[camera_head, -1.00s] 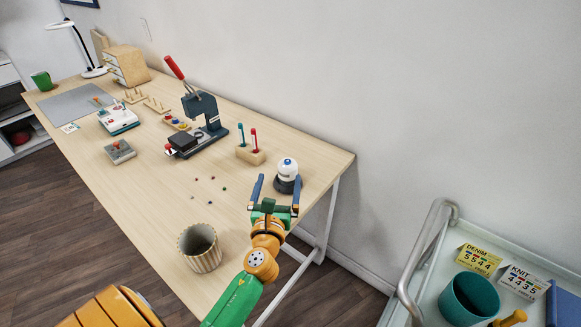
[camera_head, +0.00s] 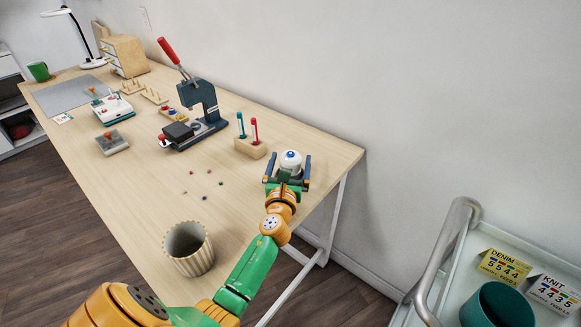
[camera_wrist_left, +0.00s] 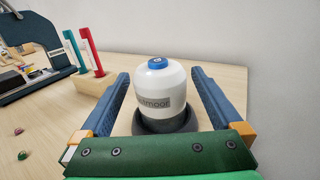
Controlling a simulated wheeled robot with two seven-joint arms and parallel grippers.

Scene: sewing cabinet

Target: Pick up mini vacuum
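The mini vacuum (camera_head: 290,161) is a small white dome with a blue button on top and a dark grey base. It stands upright near the right end of the wooden table. My left gripper (camera_head: 288,168) is open, with one blue finger on each side of the vacuum. In the left wrist view the mini vacuum (camera_wrist_left: 160,90) sits between the spread fingers of the left gripper (camera_wrist_left: 163,92), with gaps showing on both sides. My right gripper is not in view.
A wooden block (camera_head: 250,149) with a teal and a red tool stands just left of the vacuum. A ribbed cup (camera_head: 188,249) is at the front edge. Several small beads lie on the table. A press (camera_head: 203,104) stands farther back. A wall runs behind the table.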

